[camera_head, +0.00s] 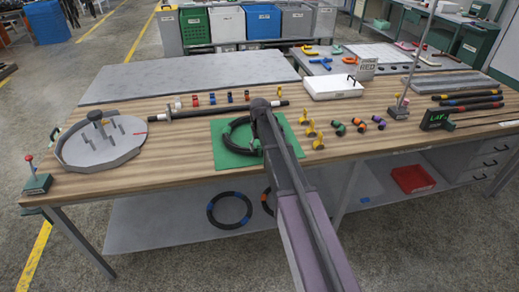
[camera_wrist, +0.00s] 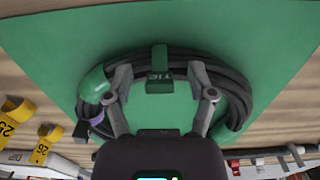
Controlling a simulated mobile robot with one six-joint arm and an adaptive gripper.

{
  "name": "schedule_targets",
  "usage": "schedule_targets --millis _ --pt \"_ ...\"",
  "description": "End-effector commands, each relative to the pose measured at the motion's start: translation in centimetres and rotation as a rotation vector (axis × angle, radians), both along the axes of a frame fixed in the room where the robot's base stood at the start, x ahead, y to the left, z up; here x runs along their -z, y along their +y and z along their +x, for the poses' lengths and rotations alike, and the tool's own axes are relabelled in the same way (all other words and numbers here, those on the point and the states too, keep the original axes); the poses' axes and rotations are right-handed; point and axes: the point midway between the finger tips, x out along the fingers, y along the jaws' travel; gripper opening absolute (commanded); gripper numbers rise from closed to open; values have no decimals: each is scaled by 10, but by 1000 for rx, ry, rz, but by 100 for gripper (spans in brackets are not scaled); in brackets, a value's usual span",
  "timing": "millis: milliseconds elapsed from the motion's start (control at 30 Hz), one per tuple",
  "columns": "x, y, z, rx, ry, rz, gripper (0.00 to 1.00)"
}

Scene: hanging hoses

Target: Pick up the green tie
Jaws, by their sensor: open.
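A black hose coil (camera_wrist: 235,85) lies on a green mat (camera_wrist: 60,35) on the bench. A green tie (camera_wrist: 159,62) with a dark label spans the coil's far side in the wrist view. A second green piece (camera_wrist: 92,82) sits around the coil's left side, beside a small purple piece (camera_wrist: 97,118). My gripper (camera_wrist: 160,80) is open over the coil, with one finger on each side of the labelled green tie. I cannot tell whether the fingers touch it. In the head view my arm hides part of the coil (camera_head: 236,128).
Yellow tags (camera_head: 311,127) and several small coloured rolls (camera_head: 360,124) stand right of the mat. A dark rod (camera_head: 215,110) lies behind it. A grey round tray with pegs (camera_head: 98,150) is at left, and a white box (camera_head: 332,87) is behind right.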

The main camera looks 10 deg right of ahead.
Motion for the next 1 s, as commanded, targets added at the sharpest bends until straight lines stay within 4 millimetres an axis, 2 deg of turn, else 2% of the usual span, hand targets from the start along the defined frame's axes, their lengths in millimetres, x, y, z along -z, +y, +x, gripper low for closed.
schedule_targets --millis 300,400,633,767,800,1000 --pt "0 0 0 0 0 0 71" --pt "0 0 0 0 0 0 46" --pt "0 0 1 0 -2 0 12" --pt "0 0 1 0 -3 1 11" --pt "0 0 1 -1 -3 1 7" --pt "0 1 1 -1 -3 1 6"
